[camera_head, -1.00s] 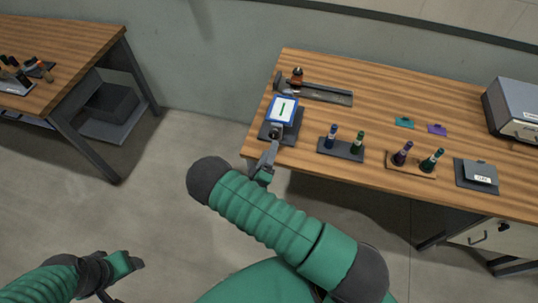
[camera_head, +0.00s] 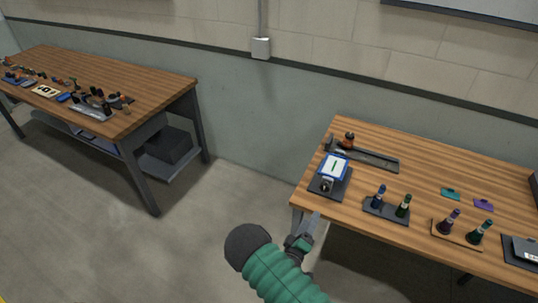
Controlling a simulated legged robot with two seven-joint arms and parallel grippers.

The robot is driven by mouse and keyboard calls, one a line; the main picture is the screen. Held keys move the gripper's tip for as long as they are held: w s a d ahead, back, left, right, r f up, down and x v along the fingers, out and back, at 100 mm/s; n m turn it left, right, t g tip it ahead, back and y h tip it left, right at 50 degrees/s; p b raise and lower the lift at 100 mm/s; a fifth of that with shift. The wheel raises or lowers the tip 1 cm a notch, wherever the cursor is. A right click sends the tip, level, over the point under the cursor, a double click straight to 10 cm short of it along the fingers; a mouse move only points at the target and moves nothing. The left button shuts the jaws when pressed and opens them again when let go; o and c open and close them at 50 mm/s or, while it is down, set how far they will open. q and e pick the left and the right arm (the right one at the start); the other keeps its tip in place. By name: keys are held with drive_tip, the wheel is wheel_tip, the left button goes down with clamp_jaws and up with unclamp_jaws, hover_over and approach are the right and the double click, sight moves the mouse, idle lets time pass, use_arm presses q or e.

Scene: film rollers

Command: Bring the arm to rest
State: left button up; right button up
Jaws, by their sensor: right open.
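My right arm comes in from the bottom centre in a green sleeve with a dark wrist. Its gripper (camera_head: 312,226) is open and points up toward the front left corner of the right-hand table. I see nothing between its fingers. It appears just off the table's front edge, below the dark stand with the blue-framed white card (camera_head: 333,167). I cannot tell the exact gap to the edge. My left gripper is out of view.
The right-hand wooden table (camera_head: 420,162) holds a dark rack with two bottles (camera_head: 387,207), a wooden rack with two bottles (camera_head: 458,234), and teal (camera_head: 451,193) and purple (camera_head: 484,204) pieces. Another cluttered table (camera_head: 150,85) stands left. Bare floor (camera_head: 180,250) lies between.

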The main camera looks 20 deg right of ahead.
drive_tip(key=s+a+r+m+g+y, duration=0.1)
drive_tip(key=a+r+m+g+y, duration=0.15)
drive_tip(key=a+y, duration=0.4)
drive_tip(key=a+r+m+g+y, duration=0.1)
drive_tip(key=a+r+g+y, duration=0.15)
drive_tip(key=a+y, duration=0.4)
drive_tip(key=s+a+r+g, duration=0.1)
drive_tip(key=s+r+g, duration=0.1)
drive_tip(key=s, duration=0.6)
drive_tip(key=s+a+r+g, duration=0.2)
drive_tip(key=s+r, duration=0.2)
drive_tip(key=s, duration=0.3)
drive_tip(key=shift+s+r+y, duration=0.3)
drive_tip(key=shift+s+r, duration=0.1)
drive_tip(key=shift+s, duration=0.1)
